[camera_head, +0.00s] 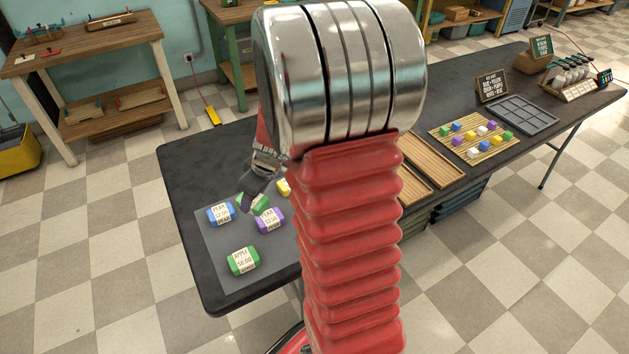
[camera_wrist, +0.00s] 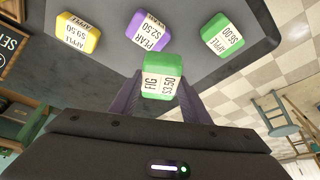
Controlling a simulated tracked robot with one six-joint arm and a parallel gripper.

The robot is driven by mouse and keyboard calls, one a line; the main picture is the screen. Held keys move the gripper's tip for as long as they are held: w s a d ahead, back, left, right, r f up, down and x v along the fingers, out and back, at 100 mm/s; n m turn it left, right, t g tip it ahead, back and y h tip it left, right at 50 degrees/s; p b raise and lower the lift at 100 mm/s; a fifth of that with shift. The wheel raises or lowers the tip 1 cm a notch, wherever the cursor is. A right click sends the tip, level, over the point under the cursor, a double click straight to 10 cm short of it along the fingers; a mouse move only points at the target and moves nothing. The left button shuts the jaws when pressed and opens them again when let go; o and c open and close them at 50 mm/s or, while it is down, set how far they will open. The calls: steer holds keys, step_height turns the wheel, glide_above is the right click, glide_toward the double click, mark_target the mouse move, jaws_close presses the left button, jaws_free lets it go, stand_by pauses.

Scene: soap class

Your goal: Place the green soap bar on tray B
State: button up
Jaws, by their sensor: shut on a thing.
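My gripper (camera_wrist: 159,92) is shut on a green soap bar (camera_wrist: 162,65) with a white label reading FIG $3.50; its fingers are on both sides of the bar. In the head view my gripper (camera_head: 254,194) is over the left part of the table, and the held bar (camera_head: 262,204) is partly hidden behind it. Another green bar (camera_head: 243,260), labelled APPLE, lies nearer the front; it also shows at the right in the wrist view (camera_wrist: 222,36). Two wooden trays (camera_head: 436,160) are right of my arm, partly hidden by it. I can read no letter on them.
A purple bar (camera_head: 270,220), a blue bar (camera_head: 221,213) and a yellow bar (camera_head: 283,187) lie near my gripper on a grey mat (camera_head: 222,272). Farther right are a slatted board of coloured cubes (camera_head: 475,138), a dark compartment tray (camera_head: 520,113) and a small sign (camera_head: 492,86).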

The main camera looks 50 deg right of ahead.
steer(key=w+a+r+m, duration=0.1)
steer(key=w+a, duration=0.1)
steer(key=a, duration=0.3)
steer(key=w+a+m, duration=0.1)
steer(key=w+a, duration=0.2)
steer(key=a, duration=0.3)
steer(key=w+a+r+h, duration=0.1)
steer(key=w+a, duration=0.2)
steer(key=a, duration=0.3)
steer(key=shift+w+a+r+m, duration=0.15)
steer(key=shift+a+r+m, duration=0.1)
steer(key=shift+r+m, duration=0.15)
